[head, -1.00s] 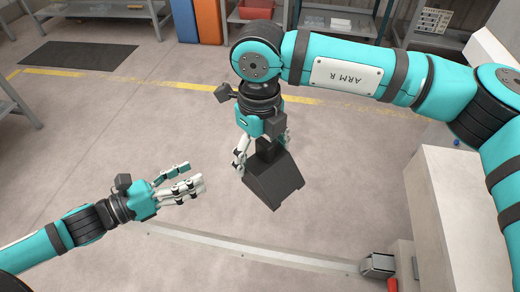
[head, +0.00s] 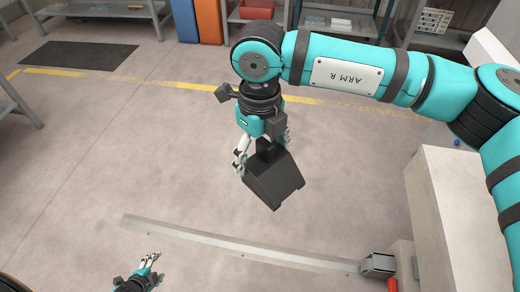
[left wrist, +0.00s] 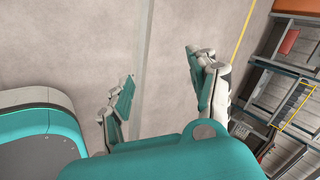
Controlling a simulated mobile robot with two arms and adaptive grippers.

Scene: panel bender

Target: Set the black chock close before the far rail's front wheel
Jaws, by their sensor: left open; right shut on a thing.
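The black chock (head: 273,182) is a wedge-shaped block with a short stem on top. My right gripper (head: 262,152) is shut on that stem and holds the chock, tilted in the picture, beyond the rail. A long grey rail (head: 230,243) lies on the floor and runs to a dark end block (head: 377,265) at the lower right. I cannot make out a wheel in either view. My left gripper (head: 151,260) is low in the head view, on the near side of the rail, open and empty. In the left wrist view its fingers (left wrist: 160,90) stand apart.
A white machine body (head: 450,215) stands at the right, with a red part (head: 385,288) near the rail's end. Shelving (head: 342,20), an orange panel (head: 208,20) and a blue panel (head: 184,20) are at the back.

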